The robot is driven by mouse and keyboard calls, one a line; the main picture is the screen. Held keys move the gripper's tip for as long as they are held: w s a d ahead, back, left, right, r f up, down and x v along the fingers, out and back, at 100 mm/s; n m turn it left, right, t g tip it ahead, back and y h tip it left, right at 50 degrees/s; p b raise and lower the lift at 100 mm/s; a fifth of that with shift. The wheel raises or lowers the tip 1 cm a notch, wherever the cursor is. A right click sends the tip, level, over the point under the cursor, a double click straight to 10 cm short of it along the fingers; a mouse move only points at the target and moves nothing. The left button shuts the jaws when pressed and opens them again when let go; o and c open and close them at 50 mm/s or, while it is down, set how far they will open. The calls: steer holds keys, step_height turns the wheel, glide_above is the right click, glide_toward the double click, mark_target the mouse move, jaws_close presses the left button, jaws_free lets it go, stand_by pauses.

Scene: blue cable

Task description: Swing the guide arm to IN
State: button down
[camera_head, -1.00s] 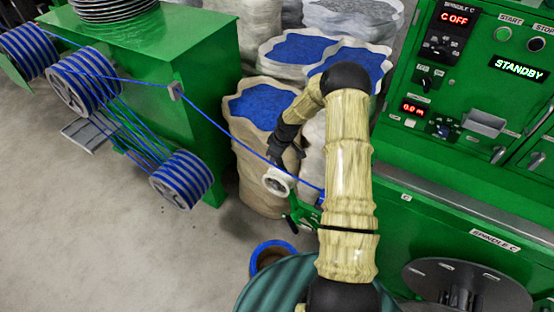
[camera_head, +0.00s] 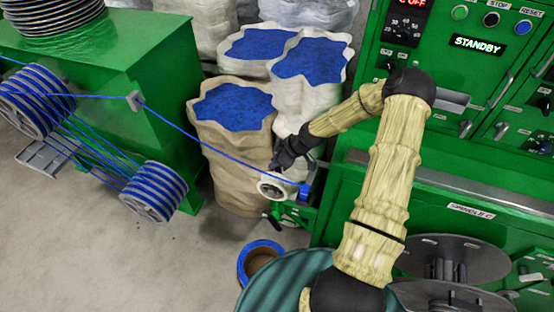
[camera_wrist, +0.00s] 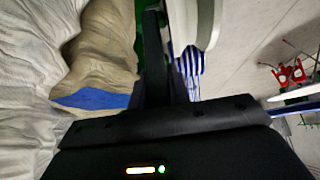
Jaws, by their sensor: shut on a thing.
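The guide arm (camera_head: 291,214) is a green bracket low on the front of the green machine, with a white roller (camera_head: 274,187) at its end. The blue cable (camera_head: 225,152) runs from the left past the roller to a blue block (camera_head: 304,192) by the machine. My gripper (camera_head: 278,165) reaches down from the right and is shut at the roller end of the guide arm; its exact grip point is hidden. In the wrist view my dark fingers (camera_wrist: 155,40) stand close together beside the pale roller (camera_wrist: 206,22).
Sacks with blue contents (camera_head: 235,105) stand behind the guide arm. A green cabinet with cable-wound pulleys (camera_head: 152,191) is at left. A blue-rimmed ring (camera_head: 261,258) lies on the floor below. The control panel (camera_head: 477,43) reads STANDBY. Grey floor at lower left is clear.

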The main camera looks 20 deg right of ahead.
steer(key=shift+s+d+f, duration=0.1)
steer(key=shift+s+d, duration=0.05)
steer(key=shift+d, duration=0.15)
steer(key=c, duration=1.3)
jaws_free()
steer(key=shift+s+d, duration=0.1)
steer(key=shift+d, duration=0.05)
steer(key=shift+a, duration=0.25)
steer(key=shift+d+r, duration=0.35)
steer(key=shift+r, duration=0.15)
steer(key=b+v, duration=0.2)
steer(key=v, duration=1.4)
steer(key=shift+s+r, duration=0.1)
steer(key=shift+r, duration=0.1)
